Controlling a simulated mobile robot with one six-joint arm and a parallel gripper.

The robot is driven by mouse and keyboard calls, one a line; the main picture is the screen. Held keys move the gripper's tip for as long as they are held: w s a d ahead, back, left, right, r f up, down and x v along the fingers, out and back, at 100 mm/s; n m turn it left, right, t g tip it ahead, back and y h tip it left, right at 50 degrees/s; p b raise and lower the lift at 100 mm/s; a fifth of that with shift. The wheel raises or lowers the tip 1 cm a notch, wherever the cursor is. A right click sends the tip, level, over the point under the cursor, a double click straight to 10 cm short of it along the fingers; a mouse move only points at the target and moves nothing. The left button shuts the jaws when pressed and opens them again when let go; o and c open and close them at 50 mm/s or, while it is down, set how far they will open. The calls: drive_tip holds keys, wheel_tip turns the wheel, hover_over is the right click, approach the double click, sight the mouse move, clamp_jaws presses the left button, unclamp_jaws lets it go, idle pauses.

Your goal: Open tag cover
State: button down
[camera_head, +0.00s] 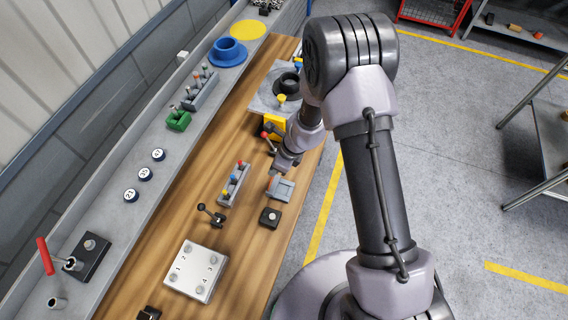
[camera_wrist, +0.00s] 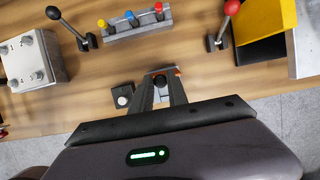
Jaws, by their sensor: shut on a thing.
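The tag cover seems to be the small grey block (camera_head: 281,190) near the front edge of the wooden bench, with a bit of orange-red at its back left. My gripper (camera_head: 276,174) reaches down to its far side from above. In the wrist view my gripper (camera_wrist: 161,84) has its two fingers shut on a small dark piece at the grey block (camera_wrist: 155,73). The orange-red bit shows by the right fingertip. The fingers hide most of the block, so I cannot tell whether the cover is raised.
A black block with a round button (camera_head: 270,217) stands close by. A rack with coloured pegs (camera_head: 234,184), a black-knobbed lever (camera_head: 211,214) and a red-knobbed lever (camera_head: 268,138) stand around. A white numbered plate (camera_head: 195,271) lies nearer. Bare wood separates them.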

drive_tip(key=shift+w+a+p, duration=0.15)
drive_tip(key=shift+w+a, duration=0.1)
drive_tip(key=shift+a, duration=0.4)
drive_tip(key=shift+w+a+p, duration=0.15)
drive_tip(key=shift+w+a, duration=0.05)
drive_tip(key=shift+a, duration=0.45)
drive_tip(key=c, duration=1.3)
unclamp_jaws()
drive_tip(key=shift+a, duration=0.1)
drive_tip(key=p+v, duration=0.4)
drive_tip(key=v, duration=1.3)
drive_tip(key=shift+r, duration=0.25)
drive_tip(key=shift+c, duration=0.3)
